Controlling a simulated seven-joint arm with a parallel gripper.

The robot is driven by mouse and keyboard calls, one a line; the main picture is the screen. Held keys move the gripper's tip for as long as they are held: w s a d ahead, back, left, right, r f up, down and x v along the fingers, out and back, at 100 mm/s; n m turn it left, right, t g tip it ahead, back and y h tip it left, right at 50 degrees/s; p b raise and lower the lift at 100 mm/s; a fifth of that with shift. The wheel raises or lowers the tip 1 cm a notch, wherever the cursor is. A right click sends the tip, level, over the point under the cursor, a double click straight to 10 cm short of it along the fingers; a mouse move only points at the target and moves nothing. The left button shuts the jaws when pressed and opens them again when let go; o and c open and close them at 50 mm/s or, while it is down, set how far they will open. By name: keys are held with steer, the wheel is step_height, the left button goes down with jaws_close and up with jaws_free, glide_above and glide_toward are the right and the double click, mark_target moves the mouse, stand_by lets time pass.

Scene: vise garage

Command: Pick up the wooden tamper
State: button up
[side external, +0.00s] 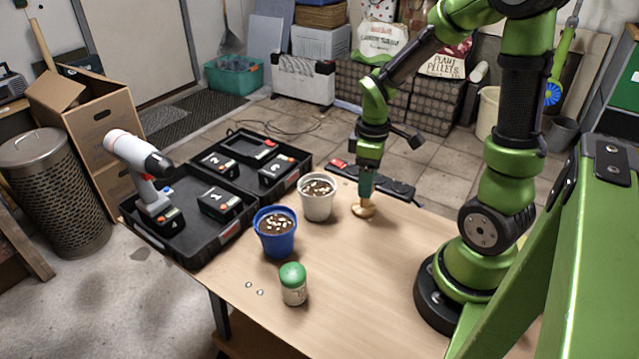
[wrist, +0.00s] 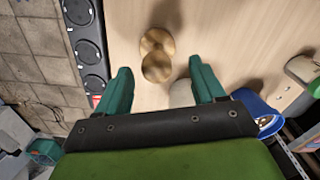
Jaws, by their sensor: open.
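The wooden tamper (side external: 363,209) stands on the table directly below my gripper (side external: 366,192) in the side view. In the wrist view the tamper (wrist: 157,56) shows as two rounded tan wooden ends, seen from above. My gripper (wrist: 160,68) is open, its two green fingers apart on either side of the tamper's near end in the picture. Nothing is held. In the side view the fingers hide the tamper's upper part, so I cannot tell how far down they reach around it.
A white pot (side external: 317,199) and a blue pot (side external: 274,236) with soil stand to the left. A green-lidded jar (side external: 293,285) is nearer the front. A black power strip (side external: 392,187) lies behind the tamper. An open black tool case (side external: 185,245) holds a drill. The table's front centre is clear.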

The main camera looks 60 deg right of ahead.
steer(key=shift+w+d+f, duration=0.1)
steer(key=shift+w+f, duration=0.05)
steer(key=shift+f, duration=1.2)
steer(key=shift+w+f, duration=0.15)
steer(key=shift+f, duration=1.2)
steer(key=c, duration=1.2)
steer(key=shift+o, duration=0.2)
